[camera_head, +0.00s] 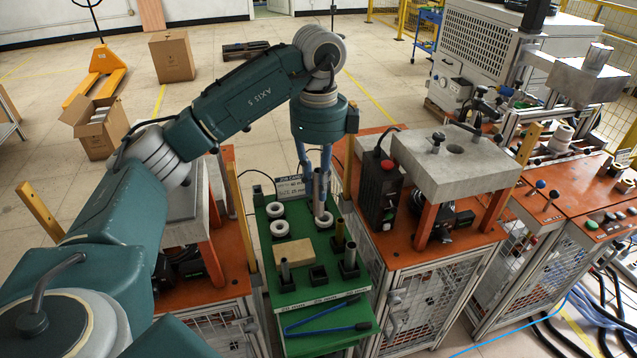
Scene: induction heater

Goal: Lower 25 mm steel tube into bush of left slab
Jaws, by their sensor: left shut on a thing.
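My left gripper (319,203) points straight down over the green bench and is shut on a grey steel tube (319,188). The tube is upright, its lower end by a white ring (324,220); I cannot tell whether it stands in the ring or is lifted. The left slab (183,233) is a grey plate on orange legs at the left, largely hidden behind my left arm. Its bush is not visible. My right gripper is not in view.
The green bench (330,315) holds two more white rings (278,228), a wooden block (293,252), short upright tubes in black holders (349,260) and blue tongs (325,318). Another grey slab (455,170) with a hole stands at the right, beside a black control box (379,192).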

